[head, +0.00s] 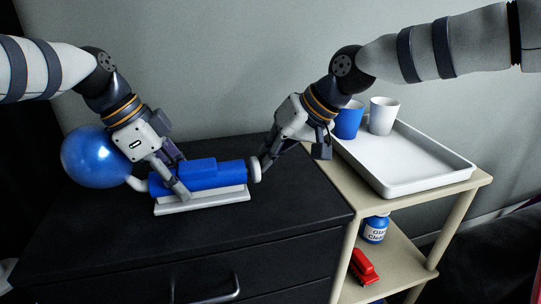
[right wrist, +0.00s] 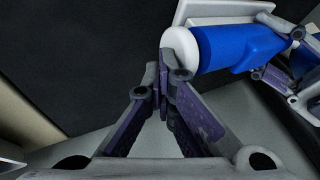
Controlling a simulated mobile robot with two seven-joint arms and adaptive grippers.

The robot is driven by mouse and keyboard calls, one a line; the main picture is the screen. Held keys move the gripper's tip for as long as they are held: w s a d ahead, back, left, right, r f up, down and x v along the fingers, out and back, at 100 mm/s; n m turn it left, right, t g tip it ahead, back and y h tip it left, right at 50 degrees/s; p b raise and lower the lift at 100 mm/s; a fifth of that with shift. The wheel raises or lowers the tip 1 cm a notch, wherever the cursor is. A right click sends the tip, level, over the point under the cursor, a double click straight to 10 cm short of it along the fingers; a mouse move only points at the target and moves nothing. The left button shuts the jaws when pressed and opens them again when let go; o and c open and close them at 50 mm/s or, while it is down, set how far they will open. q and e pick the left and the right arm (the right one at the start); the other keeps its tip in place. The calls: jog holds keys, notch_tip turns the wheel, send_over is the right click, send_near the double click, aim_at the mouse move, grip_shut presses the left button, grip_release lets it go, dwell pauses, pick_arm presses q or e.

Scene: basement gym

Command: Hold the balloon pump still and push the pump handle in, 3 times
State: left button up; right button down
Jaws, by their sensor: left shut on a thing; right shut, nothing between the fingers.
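The blue balloon pump (head: 220,174) lies on its pale grey base (head: 205,204) on top of the black cabinet. A blue balloon (head: 95,157) is joined to its left end by a white nozzle. The white round pump handle (head: 255,170) is at the right end, close against the body. My left gripper (head: 178,188) is shut on the pump body. My right gripper (head: 263,170) is shut and empty, its fingertips at the handle's outer face. In the right wrist view the closed fingertips (right wrist: 163,65) are beside the white handle (right wrist: 180,50); whether they touch is unclear.
The black cabinet top (head: 300,205) is clear in front of the pump. To the right a beige shelf cart (head: 480,182) bears a white tray (head: 420,180) with a blue mug (head: 348,122) and a white mug (head: 383,116). A jar (head: 375,230) and a red stapler-like object (head: 363,267) are on its lower shelf.

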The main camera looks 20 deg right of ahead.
jog(key=d, duration=0.4)
jog(key=shift+d, duration=0.15)
jog(key=v, duration=1)
jog(key=shift+a, duration=0.2)
dwell(0.6)
pick_arm(q)
jog(key=shift+d, duration=0.1)
pick_arm(e)
jog(key=d, duration=0.5)
jog(key=shift+s, duration=0.1)
